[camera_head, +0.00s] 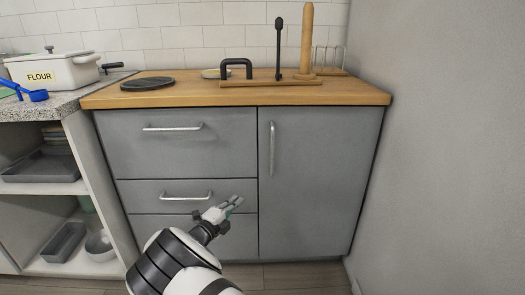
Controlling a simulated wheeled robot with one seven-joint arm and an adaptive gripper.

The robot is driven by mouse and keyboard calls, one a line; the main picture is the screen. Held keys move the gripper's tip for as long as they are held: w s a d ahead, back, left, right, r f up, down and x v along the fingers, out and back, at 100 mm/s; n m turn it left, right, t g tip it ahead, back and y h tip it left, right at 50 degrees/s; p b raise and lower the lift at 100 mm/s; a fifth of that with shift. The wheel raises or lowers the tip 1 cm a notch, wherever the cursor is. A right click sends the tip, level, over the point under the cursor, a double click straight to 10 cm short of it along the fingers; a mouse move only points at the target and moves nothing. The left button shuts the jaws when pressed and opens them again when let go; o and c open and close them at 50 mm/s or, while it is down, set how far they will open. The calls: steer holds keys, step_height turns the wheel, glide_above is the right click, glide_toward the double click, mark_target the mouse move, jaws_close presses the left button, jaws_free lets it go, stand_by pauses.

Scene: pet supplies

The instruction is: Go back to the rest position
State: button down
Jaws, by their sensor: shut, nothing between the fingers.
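My gripper (233,204) is low in the middle of the head view, in front of the grey drawers. It is shut and I see nothing held in it. My white and black arm reaches up to it from the bottom edge. The gripper overlaps the lower drawer fronts in the picture; I cannot tell the exact gap to them. The middle drawer's handle (186,197) is just left of the gripper.
A grey cabinet (324,170) with drawers and a door stands ahead under a wooden counter (190,95). Open shelves (45,188) are at left, a bare wall (440,150) at right. A flour box (55,72) and blue scoop (38,95) sit at upper left.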

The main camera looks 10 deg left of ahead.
steer(key=s+d+r+m+g+h, duration=0.15)
steer(key=d+r+m+g, duration=0.25)
steer(key=d+r+m, duration=0.4)
steer(key=d+r+m+g+h, duration=0.3)
steer(key=d+r+m, duration=0.2)
steer(key=d, duration=0.5)
steer(key=s+d+r+m+g+y, duration=0.3)
steer(key=s+d+r+m+g, duration=0.55)
steer(key=s+d+m, duration=0.75)
steer(key=s+d+r+m+g+y, duration=0.1)
steer(key=s+d+r+m+y, duration=0.15)
steer(key=s, duration=0.35)
steer(key=s+d+r+m+y, duration=0.1)
steer(key=s+r+m, duration=0.1)
steer(key=s+m, duration=0.3)
steer(key=s+d+r+m+g+y, duration=0.1)
steer(key=s+d+r+m, duration=0.1)
steer(key=s, duration=0.5)
steer(key=s+a+f+m+t+y, duration=0.1)
steer(key=s+a+m+y, duration=0.1)
steer(key=s+m, duration=0.6)
steer(key=s+a+f+m+y, duration=0.1)
steer(key=s+a+m+y, duration=0.15)
steer(key=s, duration=0.85)
step_height(320, 180, up, 34)
steer(key=t+p, duration=0.4)
steer(key=p, duration=2.8)
steer(key=shift+w+d+p, duration=0.15)
steer(key=shift+d+p, duration=0.25)
steer(key=shift+d, duration=0.05)
